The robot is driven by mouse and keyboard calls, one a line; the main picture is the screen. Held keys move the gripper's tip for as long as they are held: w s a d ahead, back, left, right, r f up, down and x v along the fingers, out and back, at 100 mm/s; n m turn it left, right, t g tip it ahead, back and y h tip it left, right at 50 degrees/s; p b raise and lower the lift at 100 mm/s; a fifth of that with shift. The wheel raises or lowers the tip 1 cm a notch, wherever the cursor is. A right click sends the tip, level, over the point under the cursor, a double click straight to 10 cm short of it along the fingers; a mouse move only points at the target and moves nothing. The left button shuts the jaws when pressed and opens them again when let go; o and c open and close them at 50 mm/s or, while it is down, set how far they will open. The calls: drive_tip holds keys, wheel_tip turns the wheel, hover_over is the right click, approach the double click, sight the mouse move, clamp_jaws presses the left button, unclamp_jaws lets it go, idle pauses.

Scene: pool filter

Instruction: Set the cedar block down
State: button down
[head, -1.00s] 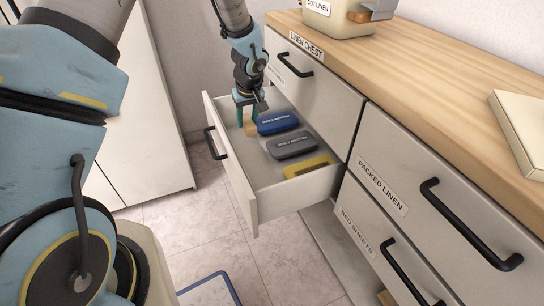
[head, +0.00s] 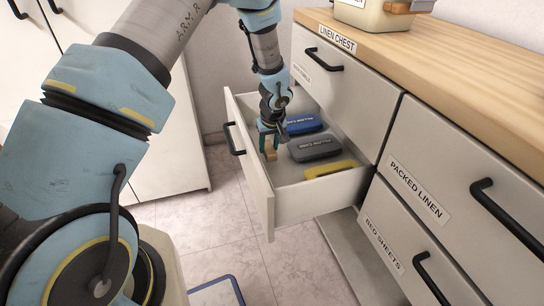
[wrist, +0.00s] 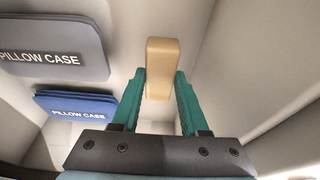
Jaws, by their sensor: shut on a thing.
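The cedar block (head: 271,151) is a small tan block inside the open drawer (head: 262,195), near the drawer's front panel. It also shows in the wrist view (wrist: 162,62), upright in the picture between green fingers. My gripper (head: 269,140) reaches down into the drawer and is shut on the block. In the wrist view my gripper (wrist: 162,88) has one finger on each side of the block's lower part. I cannot tell whether the block touches the drawer floor.
Right of the block lie a blue case (head: 304,124), a grey case (head: 316,148) and a yellow case (head: 331,169). The wrist view labels the blue and grey ones "PILLOW CASE". Drawer walls stand close around. The linen chest's wooden top (head: 430,60) rises at right.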

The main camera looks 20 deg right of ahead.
sight(270, 149)
drive_tip(key=shift+f, duration=1.95)
drive_tip(key=shift+f+b, duration=0.15)
drive_tip(key=shift+b, duration=0.2)
drive_tip(key=shift+c, duration=2.1)
unclamp_jaws()
drive_tip(key=shift+s+r, duration=0.1)
drive_tip(key=shift+r, duration=0.45)
drive_tip(key=p+v, duration=0.1)
drive_tip(key=v, duration=1)
drive_tip(key=shift+r, duration=0.1)
